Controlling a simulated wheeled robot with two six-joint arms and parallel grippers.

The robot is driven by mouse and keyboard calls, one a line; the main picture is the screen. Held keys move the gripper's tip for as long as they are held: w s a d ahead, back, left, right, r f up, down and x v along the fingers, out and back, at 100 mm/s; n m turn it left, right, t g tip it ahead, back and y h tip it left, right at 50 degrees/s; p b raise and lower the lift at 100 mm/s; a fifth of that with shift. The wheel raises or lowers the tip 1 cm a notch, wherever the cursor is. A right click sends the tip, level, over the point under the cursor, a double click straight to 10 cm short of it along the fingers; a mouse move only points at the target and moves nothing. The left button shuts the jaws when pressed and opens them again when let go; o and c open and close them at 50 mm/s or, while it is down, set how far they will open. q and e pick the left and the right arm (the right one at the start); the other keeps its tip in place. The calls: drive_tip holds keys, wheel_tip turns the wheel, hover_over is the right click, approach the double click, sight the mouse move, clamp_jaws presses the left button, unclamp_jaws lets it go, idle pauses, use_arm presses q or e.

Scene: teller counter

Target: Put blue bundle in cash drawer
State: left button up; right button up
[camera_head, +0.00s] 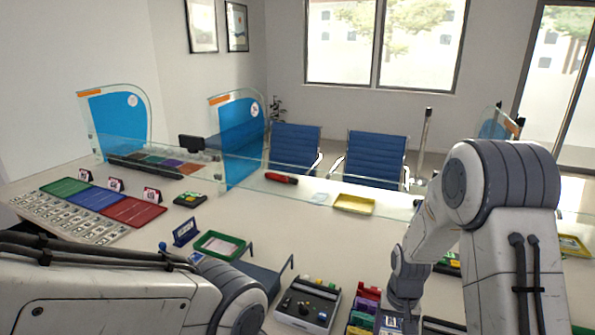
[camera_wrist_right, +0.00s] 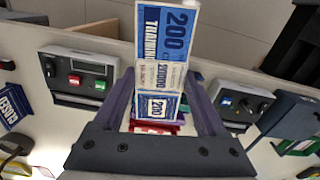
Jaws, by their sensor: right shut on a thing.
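My right gripper (camera_wrist_right: 163,85) is shut on the blue bundle (camera_wrist_right: 168,32), a stack with a blue and white face marked 200 and a pale band. The bundle stands out past the fingertips in the right wrist view. In the head view, my right gripper (camera_head: 398,300) is low at the bottom edge, over a group of coloured blocks (camera_head: 366,302). Red and purple blocks also show behind the bundle in the right wrist view. My left arm crosses the lower left of the head view, but its gripper is out of frame. I cannot clearly identify the cash drawer.
A grey device with knobs (camera_head: 308,306) stands left of the blocks. A yellow tray (camera_head: 354,203) sits near the glass screen. The middle of the counter is mostly clear.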

drive_tip(key=s+a+f+n+b, duration=0.1)
drive_tip(key=s+f+b, duration=0.1)
drive_tip(key=f, duration=0.3)
drive_tip(key=s+a+f+n+b, duration=0.2)
drive_tip(key=f+b, duration=0.2)
drive_tip(key=f, duration=0.2)
drive_tip(key=shift+a+f, duration=0.15)
drive_tip(key=shift+a, duration=0.1)
